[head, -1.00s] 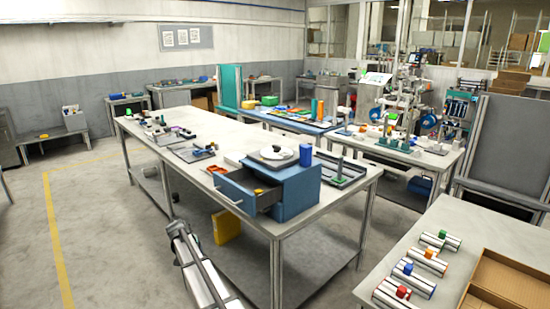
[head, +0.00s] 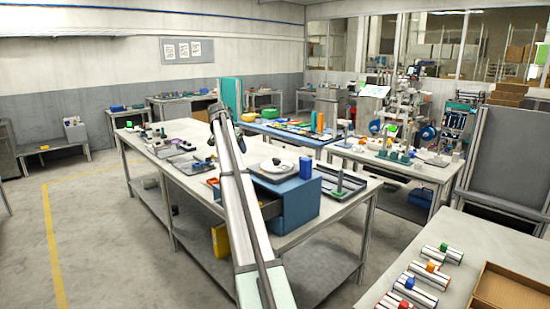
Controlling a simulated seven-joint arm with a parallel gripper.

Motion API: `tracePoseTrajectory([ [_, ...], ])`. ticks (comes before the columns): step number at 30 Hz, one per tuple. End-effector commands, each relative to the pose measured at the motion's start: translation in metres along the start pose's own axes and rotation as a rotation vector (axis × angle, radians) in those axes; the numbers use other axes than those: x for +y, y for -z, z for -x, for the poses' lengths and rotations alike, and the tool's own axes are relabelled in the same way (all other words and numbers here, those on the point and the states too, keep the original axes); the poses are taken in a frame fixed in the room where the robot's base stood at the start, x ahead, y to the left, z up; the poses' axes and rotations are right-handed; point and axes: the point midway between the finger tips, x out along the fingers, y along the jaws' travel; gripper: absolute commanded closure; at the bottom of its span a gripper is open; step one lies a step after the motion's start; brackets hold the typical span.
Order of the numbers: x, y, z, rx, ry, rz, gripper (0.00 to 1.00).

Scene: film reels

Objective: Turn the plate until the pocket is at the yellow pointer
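A pale round plate (head: 272,170) lies flat on top of a blue drawer cabinet (head: 297,200) on the long middle table. A small dark piece (head: 277,161) shows on the plate. My arm rises from the bottom of the head view and crosses in front of the cabinet, hiding the plate's left edge and much of the drawer. The arm's dark far end shows up and left of the plate, apart from it in the picture. The gripper's fingers cannot be made out. I cannot make out the pocket or the yellow pointer at this size.
A blue upright block (head: 305,167) stands beside the plate. Small parts lie on the table's left half. A side table with a cardboard box (head: 512,292) is at lower right.

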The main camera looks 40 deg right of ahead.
Motion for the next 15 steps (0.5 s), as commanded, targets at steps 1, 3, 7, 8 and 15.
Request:
tracePoseTrajectory([
  [1, 0.017, 0.03, 0.003, -0.029, -0.047, -0.045, 0.21],
  [3, 0.044, 0.054, 0.009, -0.075, -0.109, -0.099, 0.21],
  [7, 0.081, 0.084, 0.019, -0.142, -0.197, -0.174, 0.21],
  [8, 0.088, 0.089, 0.021, -0.153, -0.211, -0.186, 0.21],
  [15, 0.109, 0.099, 0.023, -0.187, -0.255, -0.223, 0.21],
])
